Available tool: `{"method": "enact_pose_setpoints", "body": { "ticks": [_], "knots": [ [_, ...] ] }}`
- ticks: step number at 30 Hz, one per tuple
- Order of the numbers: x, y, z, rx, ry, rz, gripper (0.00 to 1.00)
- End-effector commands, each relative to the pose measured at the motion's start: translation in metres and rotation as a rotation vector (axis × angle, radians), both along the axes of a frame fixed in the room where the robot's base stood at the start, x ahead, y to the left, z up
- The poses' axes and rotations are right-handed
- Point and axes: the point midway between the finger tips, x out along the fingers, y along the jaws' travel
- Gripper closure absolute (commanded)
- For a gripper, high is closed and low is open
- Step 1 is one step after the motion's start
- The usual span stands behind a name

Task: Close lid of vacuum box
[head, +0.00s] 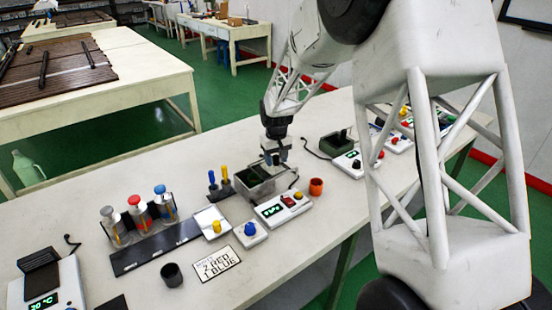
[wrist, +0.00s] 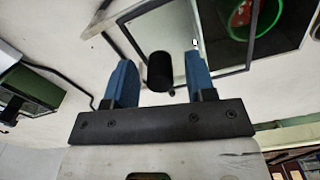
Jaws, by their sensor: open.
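The vacuum box (head: 262,190) is a grey open-topped box with a dark green inside, standing behind a white control unit (head: 283,208) with a lit display. My gripper (head: 275,157) is just above its far side. In the wrist view my gripper (wrist: 159,62) has its blue fingers apart. A black cylindrical knob (wrist: 160,72) sits in the gap between them, with space visible at both sides. A pale, dark-edged panel, apparently the lid (wrist: 135,14), lies behind the knob. A green round thing with red inside (wrist: 240,18) shows at the upper right.
An orange cup (head: 316,186) stands right of the control unit. Blue and yellow handled tools (head: 219,187) stand to the left of the box. Several capped bottles (head: 139,213) stand in a rack further left. A green-topped device (head: 337,144) is behind to the right.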

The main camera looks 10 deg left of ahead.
Motion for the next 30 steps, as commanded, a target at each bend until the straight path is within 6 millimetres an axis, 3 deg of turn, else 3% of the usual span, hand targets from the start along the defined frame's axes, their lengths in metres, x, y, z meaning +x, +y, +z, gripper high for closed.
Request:
{"method": "enact_pose_setpoints", "body": {
  "ticks": [3,13,22,30],
  "knots": [
    [0.000,0.000,0.000,0.000,0.000,0.000,0.51],
    [0.000,0.000,0.000,0.000,0.000,0.000,1.00],
    [-0.004,0.005,0.001,0.000,0.000,0.002,1.00],
    [-0.030,0.031,0.001,0.001,0.001,0.003,1.00]
  ]
}}
